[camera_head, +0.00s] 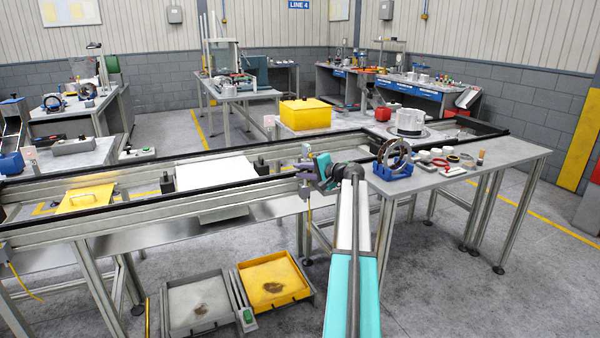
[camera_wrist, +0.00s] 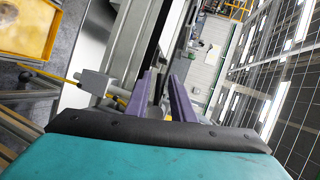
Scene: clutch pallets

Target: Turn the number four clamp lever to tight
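My gripper (camera_head: 300,170) is at the conveyor's near rail, at the end of my teal arm. In the wrist view, its two purple fingers (camera_wrist: 160,78) stand apart with nothing between them. A grey cylindrical fitting with a yellow rod (camera_wrist: 92,84) sticks out to the left of the fingers, apart from them. I cannot tell whether it is a clamp lever. No number four label or tight mark is readable in either view, so I cannot identify the lever or its position. My arm and gripper hide part of the rail.
The conveyor (camera_head: 130,222) carries a yellow plate (camera_head: 85,198) and a white plate (camera_head: 215,172). A side table (camera_head: 440,180) holds a blue stand with a ring (camera_head: 393,165) and small parts. A grey tray (camera_head: 198,303) and a yellow tray (camera_head: 272,280) sit low in front.

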